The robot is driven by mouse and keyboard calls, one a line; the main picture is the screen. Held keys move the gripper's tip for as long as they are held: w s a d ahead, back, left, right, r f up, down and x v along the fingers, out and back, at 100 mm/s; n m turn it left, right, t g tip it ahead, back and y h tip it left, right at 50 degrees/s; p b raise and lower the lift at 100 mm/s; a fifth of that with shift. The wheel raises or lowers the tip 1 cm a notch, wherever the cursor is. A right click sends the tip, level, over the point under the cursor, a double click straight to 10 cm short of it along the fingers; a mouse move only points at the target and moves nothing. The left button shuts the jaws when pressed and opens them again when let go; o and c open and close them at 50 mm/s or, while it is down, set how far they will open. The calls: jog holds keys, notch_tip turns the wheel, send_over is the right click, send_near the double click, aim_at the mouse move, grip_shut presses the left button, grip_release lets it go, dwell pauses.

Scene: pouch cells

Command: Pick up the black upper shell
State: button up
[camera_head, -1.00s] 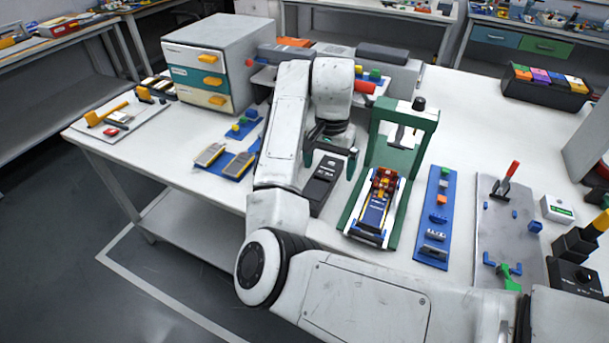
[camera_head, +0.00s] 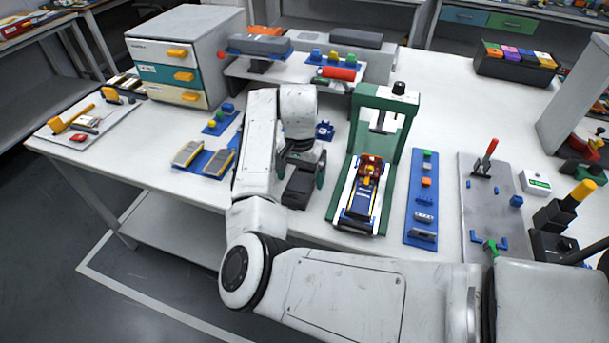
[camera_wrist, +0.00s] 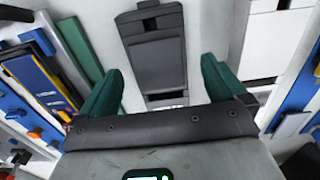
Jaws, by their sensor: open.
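The black upper shell (camera_wrist: 157,60) lies on the white table, a dark rectangular piece with a raised panel and a stepped end. In the head view the shell (camera_head: 299,188) is partly hidden under my wrist. My gripper (camera_wrist: 160,80) is open and empty, with one green finger towards each side of the shell in the wrist view. In the head view my gripper (camera_head: 300,168) points down over the shell's far part. I cannot tell how high the fingertips are above it.
A green press frame (camera_head: 392,152) with a blue-and-white fixture (camera_head: 352,211) stands close right of the shell. A blue pad (camera_head: 215,165) with two grey cells lies to the left. A drawer cabinet (camera_head: 190,55) and a raised shelf (camera_head: 240,70) stand behind.

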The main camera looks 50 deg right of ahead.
jog(key=shift+f, duration=1.1)
jog(key=c, duration=1.1)
jog(key=shift+c, duration=0.2)
jog(key=shift+r, duration=0.1)
jog(key=shift+r, duration=0.45)
notch_tip(320, 180, up, 2)
jog(key=s+a+r+p, duration=0.1)
jog(key=s+a+r, duration=0.1)
jog(key=s+r, duration=0.8)
jog(key=s, duration=0.4)
jog(key=shift+p, duration=0.3)
